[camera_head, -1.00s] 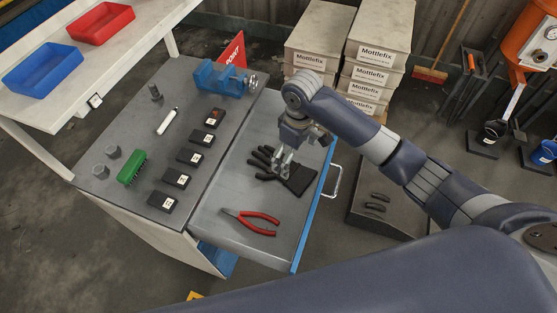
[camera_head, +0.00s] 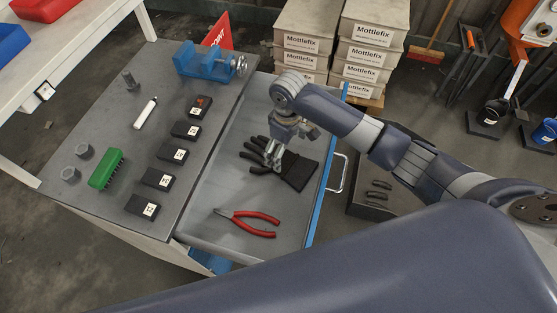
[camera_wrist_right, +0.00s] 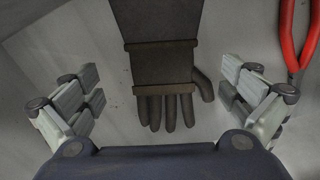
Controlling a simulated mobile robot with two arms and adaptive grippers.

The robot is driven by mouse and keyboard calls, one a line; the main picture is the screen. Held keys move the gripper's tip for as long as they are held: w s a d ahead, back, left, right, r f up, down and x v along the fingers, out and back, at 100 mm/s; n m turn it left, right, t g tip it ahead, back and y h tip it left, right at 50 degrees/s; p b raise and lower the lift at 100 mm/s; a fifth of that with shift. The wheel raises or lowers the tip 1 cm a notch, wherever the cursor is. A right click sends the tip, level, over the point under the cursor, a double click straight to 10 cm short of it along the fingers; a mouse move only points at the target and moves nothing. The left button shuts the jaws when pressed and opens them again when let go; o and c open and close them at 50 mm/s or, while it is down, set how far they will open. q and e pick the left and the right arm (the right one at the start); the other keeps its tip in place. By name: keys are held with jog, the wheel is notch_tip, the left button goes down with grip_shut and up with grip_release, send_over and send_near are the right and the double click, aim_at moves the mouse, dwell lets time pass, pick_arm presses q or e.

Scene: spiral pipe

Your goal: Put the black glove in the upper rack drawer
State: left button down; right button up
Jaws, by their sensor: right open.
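The black glove (camera_head: 296,170) lies flat in an open drawer (camera_head: 222,195) that is pulled out from the grey bench. My right gripper (camera_head: 273,156) is over the glove's finger side in the head view, with its fingers spread. In the right wrist view the glove (camera_wrist_right: 163,55) lies between the two open fingers of my right gripper (camera_wrist_right: 160,98), its fingers pointing toward the palm, and neither finger touches it. Whether the fingertips touch the drawer floor cannot be told. My left gripper is not in view.
Red-handled pliers (camera_head: 250,222) lie in the drawer near the glove. A blue vise (camera_head: 208,61), green brush (camera_head: 106,168), white marker (camera_head: 146,113) and several black blocks stand on the bench. Mottlefix boxes (camera_head: 364,55) are stacked behind the drawer.

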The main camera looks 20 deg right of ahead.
aim_at(285, 162)
notch_tip(285, 162, down, 6)
jog(key=shift+s+r, duration=0.1)
jog(key=shift+c, duration=0.6)
jog(key=c, duration=1)
